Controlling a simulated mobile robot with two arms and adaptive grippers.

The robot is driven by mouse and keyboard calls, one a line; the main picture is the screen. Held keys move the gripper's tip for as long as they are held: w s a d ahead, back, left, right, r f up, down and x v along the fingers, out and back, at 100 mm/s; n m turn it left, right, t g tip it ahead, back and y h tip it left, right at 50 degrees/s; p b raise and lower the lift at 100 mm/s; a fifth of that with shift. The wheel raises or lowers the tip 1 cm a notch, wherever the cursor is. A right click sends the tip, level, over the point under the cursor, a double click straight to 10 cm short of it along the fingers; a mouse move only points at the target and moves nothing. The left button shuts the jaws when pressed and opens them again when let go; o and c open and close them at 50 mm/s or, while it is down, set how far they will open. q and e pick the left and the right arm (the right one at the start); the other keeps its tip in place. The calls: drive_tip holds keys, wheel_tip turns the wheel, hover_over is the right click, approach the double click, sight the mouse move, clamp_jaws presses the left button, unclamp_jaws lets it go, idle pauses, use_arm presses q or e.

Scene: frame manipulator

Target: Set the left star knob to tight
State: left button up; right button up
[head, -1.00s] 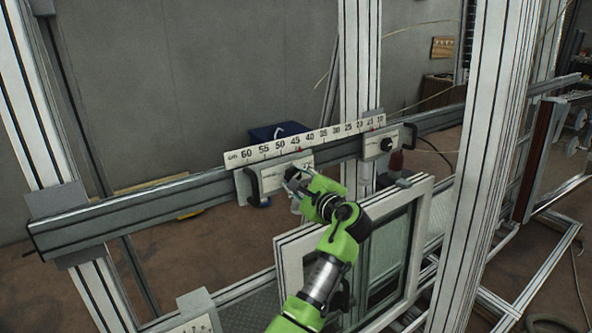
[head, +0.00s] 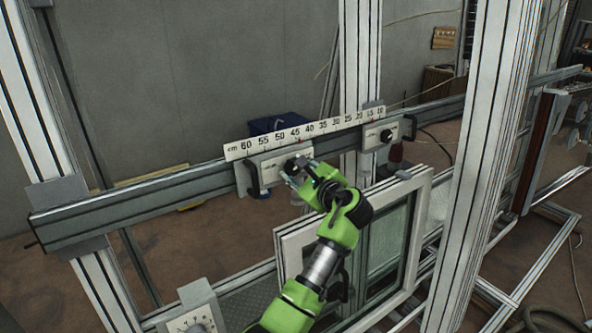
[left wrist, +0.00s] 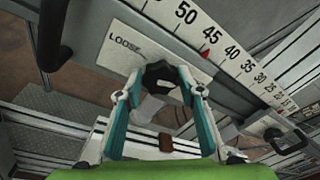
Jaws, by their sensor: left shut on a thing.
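The left star knob (head: 291,166) is black and sits on the left pale clamp plate of the horizontal rail. It also shows in the left wrist view (left wrist: 163,79), between my left gripper's teal fingers. My left gripper (head: 287,174) is shut on this knob, with the fingers on either side of it (left wrist: 161,86). The word LOOSE is printed on the plate to the left of the knob in the wrist view. No other label by the knob can be read, and the knob's pointing direction is unclear. My right gripper is not in view.
A white ruler scale (head: 305,133) runs along the rail (head: 130,204) just above the plates. A second black knob (head: 386,136) sits on the right plate. A white window frame (head: 421,212) stands below the rail, close to my left arm. Tall aluminium posts (head: 473,170) flank the area.

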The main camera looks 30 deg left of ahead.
use_arm(q)
drive_tip(key=shift+r, duration=0.1)
drive_tip(key=o, duration=1.1)
drive_tip(key=shift+a, duration=0.1)
drive_tip(key=v, duration=1.2)
drive_tip(key=shift+w+f, duration=0.1)
drive_tip(key=shift+f, duration=0.15)
